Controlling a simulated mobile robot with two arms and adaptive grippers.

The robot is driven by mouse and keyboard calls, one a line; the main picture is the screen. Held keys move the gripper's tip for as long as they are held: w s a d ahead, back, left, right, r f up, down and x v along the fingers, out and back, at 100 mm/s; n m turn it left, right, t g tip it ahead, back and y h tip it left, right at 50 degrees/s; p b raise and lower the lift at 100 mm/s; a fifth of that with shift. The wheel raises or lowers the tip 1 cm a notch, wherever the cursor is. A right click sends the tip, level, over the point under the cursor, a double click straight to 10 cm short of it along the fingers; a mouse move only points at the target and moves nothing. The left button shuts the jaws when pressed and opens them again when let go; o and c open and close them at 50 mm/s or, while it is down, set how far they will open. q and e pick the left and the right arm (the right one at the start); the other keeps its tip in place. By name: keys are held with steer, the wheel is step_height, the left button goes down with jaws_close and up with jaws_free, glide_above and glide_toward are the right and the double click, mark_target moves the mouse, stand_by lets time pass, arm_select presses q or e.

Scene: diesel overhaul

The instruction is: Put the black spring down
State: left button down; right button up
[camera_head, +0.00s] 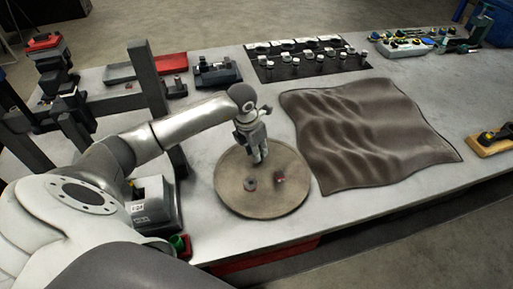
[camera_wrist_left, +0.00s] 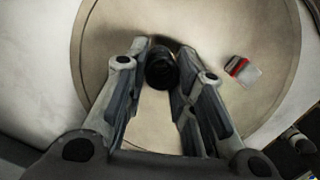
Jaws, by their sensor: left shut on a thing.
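The black spring (camera_wrist_left: 160,70) shows in the left wrist view as a dark, round, ribbed piece between the fingertips. My left gripper (camera_wrist_left: 163,58) is shut on it. In the head view my left gripper (camera_head: 258,157) points down over the back part of a round tan disc (camera_head: 233,200). The disc fills much of the left wrist view behind the spring (camera_wrist_left: 118,25). I cannot tell whether the spring touches the disc. In the head view the spring is not clearly visible at the fingertips. My right gripper is not in view.
A crumpled brown cloth (camera_head: 365,130) lies to the right. A black mat (camera_head: 305,66) with several metal parts is behind. Bare table (camera_head: 400,192) shows in front of the cloth.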

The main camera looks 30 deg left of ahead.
arm_select(q)
steer(key=shift+f, duration=0.2)
steer(key=c, duration=1.2)
jaws_free()
steer(key=shift+r, duration=0.15)
steer(key=shift+r, duration=0.25)
step_height(320, 180, up, 11)
steer(key=s+b, duration=0.2)
steer(key=b, duration=0.1)
steer(key=shift+s+a+r+b, duration=0.15)
steer(key=shift+a+r+b, duration=0.05)
steer(key=shift+a+b, duration=0.15)
